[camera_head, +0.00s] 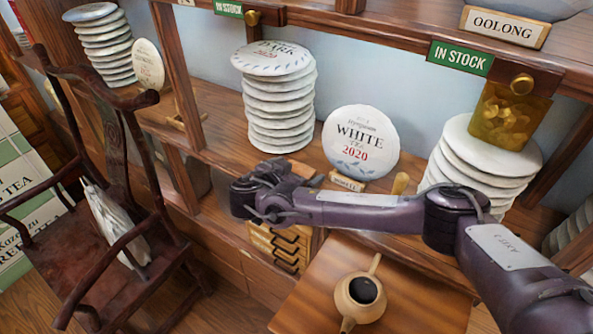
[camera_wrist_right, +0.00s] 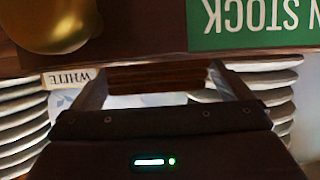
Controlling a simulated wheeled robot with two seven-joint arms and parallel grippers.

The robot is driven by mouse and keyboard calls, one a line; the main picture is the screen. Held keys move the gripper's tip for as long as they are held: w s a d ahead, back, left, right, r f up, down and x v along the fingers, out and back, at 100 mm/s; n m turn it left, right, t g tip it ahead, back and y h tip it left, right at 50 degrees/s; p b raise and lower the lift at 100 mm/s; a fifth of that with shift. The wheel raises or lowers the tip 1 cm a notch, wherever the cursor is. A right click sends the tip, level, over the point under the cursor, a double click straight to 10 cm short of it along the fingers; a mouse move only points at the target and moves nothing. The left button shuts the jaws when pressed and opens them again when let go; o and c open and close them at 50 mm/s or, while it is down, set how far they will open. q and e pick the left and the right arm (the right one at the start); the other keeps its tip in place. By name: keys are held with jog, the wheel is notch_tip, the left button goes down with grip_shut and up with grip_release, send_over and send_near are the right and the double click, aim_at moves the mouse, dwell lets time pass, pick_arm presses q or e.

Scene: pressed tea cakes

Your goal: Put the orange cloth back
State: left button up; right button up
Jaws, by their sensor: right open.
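An amber-gold patterned piece (camera_head: 508,115) hangs below a brass knob (camera_head: 521,84) at the right shelf edge. It is the closest match to the orange cloth, but I cannot tell for sure that it is cloth. My right gripper (camera_head: 243,203) is in front of the middle shelf, well left of that piece, below the dark tea stack. In the right wrist view my right gripper (camera_wrist_right: 157,82) has its fingers apart, with no held object visible between them. A bare brass knob (camera_wrist_right: 55,20) shows large and upside down there, beside a green sign (camera_wrist_right: 250,22). My left gripper is not in view.
Stacks of white tea cakes (camera_head: 280,100) and an upright white tea disc (camera_head: 360,143) stand on the shelf behind my right arm. A teapot (camera_head: 360,292) sits on a wooden table (camera_head: 425,300) below. A dark chair (camera_head: 90,255) holding a folded pale umbrella (camera_head: 115,225) stands at left.

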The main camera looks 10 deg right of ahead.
jog(key=shift+r, duration=0.1)
jog(key=shift+a, duration=0.1)
jog(key=b+v, duration=0.2)
jog(key=v, duration=0.5)
jog(key=shift+s+a, duration=0.2)
jog(key=p+v, duration=0.4)
jog(key=p, duration=0.3)
jog(key=shift+s+a+r, duration=0.1)
jog(key=shift+s+r, duration=0.05)
